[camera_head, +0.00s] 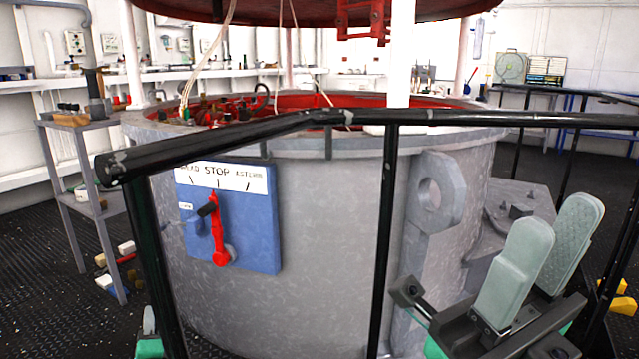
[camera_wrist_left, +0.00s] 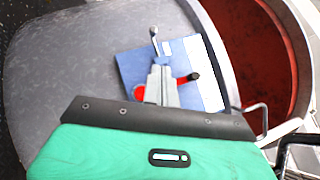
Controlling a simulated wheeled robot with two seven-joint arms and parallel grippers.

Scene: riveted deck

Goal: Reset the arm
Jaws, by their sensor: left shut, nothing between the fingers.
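My left gripper (camera_wrist_left: 162,70) is shut and empty in the left wrist view, its fingers together over the blue panel. In the head view only a small part of it shows at the bottom left (camera_head: 148,322), behind the black rail and below the panel. I cannot tell how close its tips are to the panel. My right gripper (camera_head: 542,250) is at the lower right in the head view, its two pale pads apart with nothing seen between them. The blue panel (camera_head: 255,228) has a STOP label and a red lever (camera_head: 216,235) pointing up near STOP.
A black handrail (camera_head: 385,240) runs across in front of the large grey drum (camera_head: 325,260). A lifting lug (camera_head: 434,190) sticks out of the drum. A grey side table (camera_head: 85,160) stands at the left, with small blocks on the floor beside it. The dark deck at the left is partly clear.

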